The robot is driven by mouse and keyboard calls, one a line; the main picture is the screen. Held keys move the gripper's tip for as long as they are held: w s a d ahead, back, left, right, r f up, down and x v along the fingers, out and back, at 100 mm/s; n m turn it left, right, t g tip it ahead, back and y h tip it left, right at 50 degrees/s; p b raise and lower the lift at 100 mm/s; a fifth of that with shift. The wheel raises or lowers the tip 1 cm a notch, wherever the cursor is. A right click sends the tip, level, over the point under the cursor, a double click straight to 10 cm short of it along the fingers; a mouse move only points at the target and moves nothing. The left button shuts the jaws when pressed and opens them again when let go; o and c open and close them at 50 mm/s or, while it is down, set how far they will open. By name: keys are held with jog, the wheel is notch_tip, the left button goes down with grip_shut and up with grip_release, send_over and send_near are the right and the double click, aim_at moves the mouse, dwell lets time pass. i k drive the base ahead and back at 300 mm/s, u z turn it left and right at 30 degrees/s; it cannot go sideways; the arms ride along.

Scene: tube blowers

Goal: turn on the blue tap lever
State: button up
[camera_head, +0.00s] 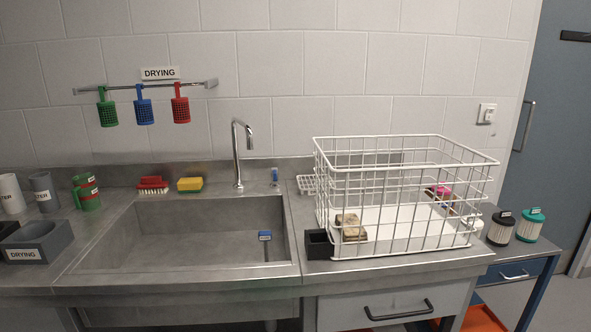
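A small blue-topped lever (274,174) stands upright on the counter's back ledge, just right of the tall curved metal spout (238,152). It is small in view, so I cannot tell its exact setting. No water shows below the spout. The steel sink basin (180,235) lies in front of both. My gripper is not in view.
A white wire basket (400,151) stands on the counter right of the sink, with a black holder (318,244) at its left corner. A blue-headed item (265,236) is in the sink. A red brush (152,184) and yellow sponge (190,184) lie behind it.

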aim_at(275, 171)
jog(key=z, duration=0.15)
jog(key=i, duration=1.4)
jog(key=u, duration=0.4)
